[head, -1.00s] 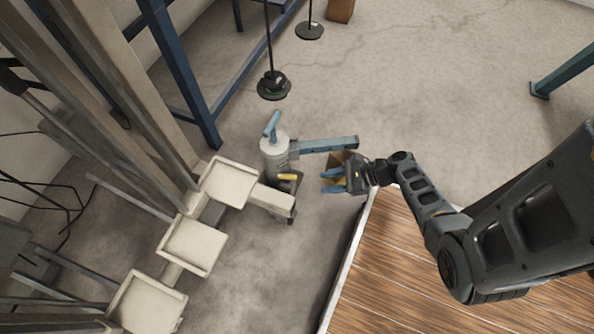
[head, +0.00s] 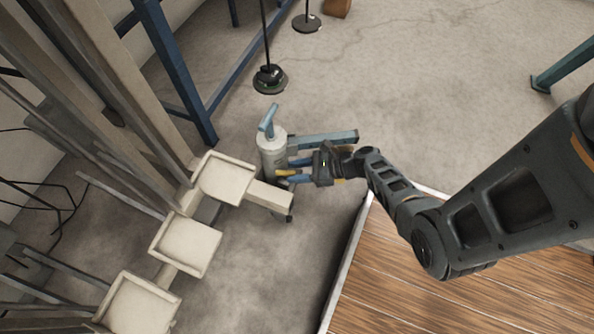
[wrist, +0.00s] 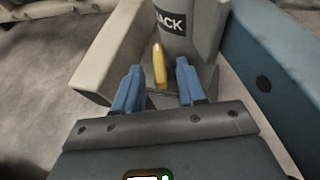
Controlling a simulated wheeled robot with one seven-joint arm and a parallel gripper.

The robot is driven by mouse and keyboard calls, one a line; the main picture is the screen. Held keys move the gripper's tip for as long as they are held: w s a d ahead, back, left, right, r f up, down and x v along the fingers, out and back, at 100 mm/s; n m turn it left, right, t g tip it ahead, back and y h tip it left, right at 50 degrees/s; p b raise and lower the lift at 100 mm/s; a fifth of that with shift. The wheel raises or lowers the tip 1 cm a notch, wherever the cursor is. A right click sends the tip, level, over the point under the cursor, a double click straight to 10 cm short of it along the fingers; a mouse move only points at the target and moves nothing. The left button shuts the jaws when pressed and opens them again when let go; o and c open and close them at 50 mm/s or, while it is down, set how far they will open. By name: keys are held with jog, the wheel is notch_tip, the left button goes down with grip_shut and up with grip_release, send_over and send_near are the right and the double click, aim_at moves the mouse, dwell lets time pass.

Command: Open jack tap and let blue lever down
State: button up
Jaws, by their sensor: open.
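The jack is a grey cylinder (head: 272,150) with a blue T-handle (head: 268,121) on top, and its JACK label (wrist: 170,20) shows in the wrist view. The yellow tap (wrist: 159,66) stands at the foot of the cylinder. In the wrist view it lies between and just beyond my open blue fingertips, nearer the left one. The blue lever (head: 325,139) reaches right from the jack, and its blue side (wrist: 270,60) fills the right of the wrist view. My gripper (head: 284,176) is open beside the jack, below the lever in the head view. Any contact with the tap cannot be told.
A cream beam (head: 270,196) runs from the jack to several cream trays (head: 224,178) at left. A wooden platform (head: 430,275) lies below my arm. Round-based stands (head: 270,80) and a blue frame (head: 180,75) are behind.

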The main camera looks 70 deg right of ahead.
grip_shut()
dwell(0.3)
jog(key=shift+w+d+n+g+y, duration=0.15)
jog(key=shift+d+n+g+y, duration=0.2)
jog(key=shift+n+y, duration=0.35)
jog(key=shift+a, duration=0.15)
grip_release()
